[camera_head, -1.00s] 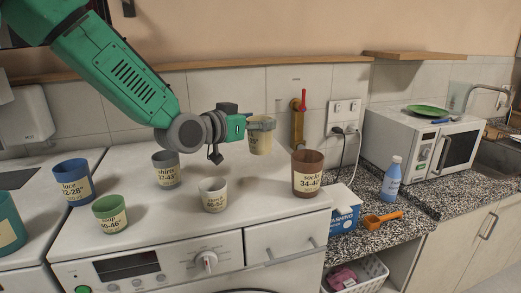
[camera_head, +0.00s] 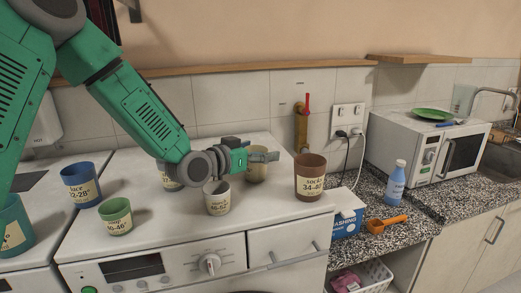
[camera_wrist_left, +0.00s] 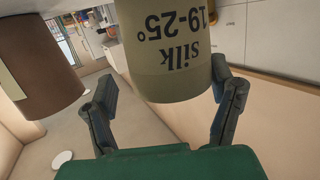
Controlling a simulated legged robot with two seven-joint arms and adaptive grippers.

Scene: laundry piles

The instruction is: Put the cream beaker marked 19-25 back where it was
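The cream beaker marked silk 19-25° (camera_head: 257,172) appears upright on the washer top (camera_head: 165,226), behind and left of the brown beaker (camera_head: 310,178). My left gripper (camera_head: 268,156) is at its rim, which the fingers partly hide in the head view. In the left wrist view the cream beaker (camera_wrist_left: 172,50) appears upside down between the parted fingers (camera_wrist_left: 165,95). The right finger is against or very near its side; a narrow gap shows at the left finger. The gripper looks open around it. My right gripper is not in view.
A pale beaker (camera_head: 217,199) stands in front of my left gripper; a grey one (camera_head: 170,182) is partly hidden by my arm. Green (camera_head: 116,216), blue (camera_head: 80,184) and teal (camera_head: 14,230) beakers stand left. A blue bottle (camera_head: 394,183) stands right. The washer's front middle is clear.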

